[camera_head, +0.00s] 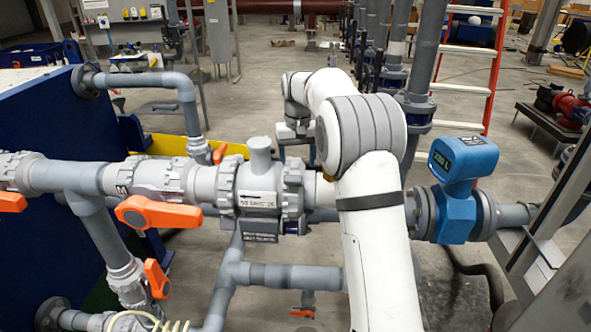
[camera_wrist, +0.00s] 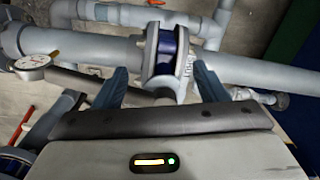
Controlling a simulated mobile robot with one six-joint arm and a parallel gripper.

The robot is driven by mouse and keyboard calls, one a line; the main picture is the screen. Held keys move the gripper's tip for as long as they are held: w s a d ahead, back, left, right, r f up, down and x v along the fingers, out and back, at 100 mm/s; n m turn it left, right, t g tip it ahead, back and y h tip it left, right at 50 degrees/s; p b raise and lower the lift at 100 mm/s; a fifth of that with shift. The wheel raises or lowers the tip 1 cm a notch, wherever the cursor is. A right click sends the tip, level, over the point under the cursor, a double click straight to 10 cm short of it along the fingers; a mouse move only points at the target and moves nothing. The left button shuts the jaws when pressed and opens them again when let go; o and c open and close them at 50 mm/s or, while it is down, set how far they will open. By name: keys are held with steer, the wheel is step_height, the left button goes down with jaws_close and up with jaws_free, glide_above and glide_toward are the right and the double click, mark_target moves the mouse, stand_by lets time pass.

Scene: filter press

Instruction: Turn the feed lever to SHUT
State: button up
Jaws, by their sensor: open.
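Several orange levers sit on the grey pipework in the head view; I cannot read which is the feed lever. The largest orange lever (camera_head: 158,213) lies roughly along the main pipe at left. Another orange lever (camera_head: 156,279) hangs tilted on the branch below it. A third orange lever (camera_head: 13,202) is at the left edge, and a small one (camera_head: 219,153) is above the main pipe. In the wrist view my gripper (camera_wrist: 161,68) is open, its two blue fingers apart before a grey pipe with a dark blue ring (camera_wrist: 171,48). Nothing is held. My arm hides the gripper's fingers in the head view.
A blue flow meter (camera_head: 462,185) stands on the main pipe at right. A round gauge (camera_wrist: 32,63) is at left in the wrist view. A red ladder (camera_head: 490,75) and vertical pipes stand behind. Open floor shows behind the main pipe.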

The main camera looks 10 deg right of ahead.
steer(key=w+d+n, duration=0.1)
steer(key=d+n, duration=0.2)
steer(key=n, duration=0.1)
steer(key=w+d+n+p, duration=0.1)
steer(key=w+d+n, duration=0.1)
steer(key=d+n, duration=0.1)
steer(key=w+d+n+p, duration=0.1)
steer(key=w+d+n, duration=0.1)
steer(key=n, duration=0.3)
steer(key=shift+w+d+r+n, duration=0.1)
steer(key=shift+d+r+n, duration=0.05)
steer(key=shift+d+n, duration=0.35)
step_height(320, 180, down, 8)
steer(key=b, duration=0.4)
steer(key=shift+r, duration=0.1)
steer(key=shift+c, duration=0.5)
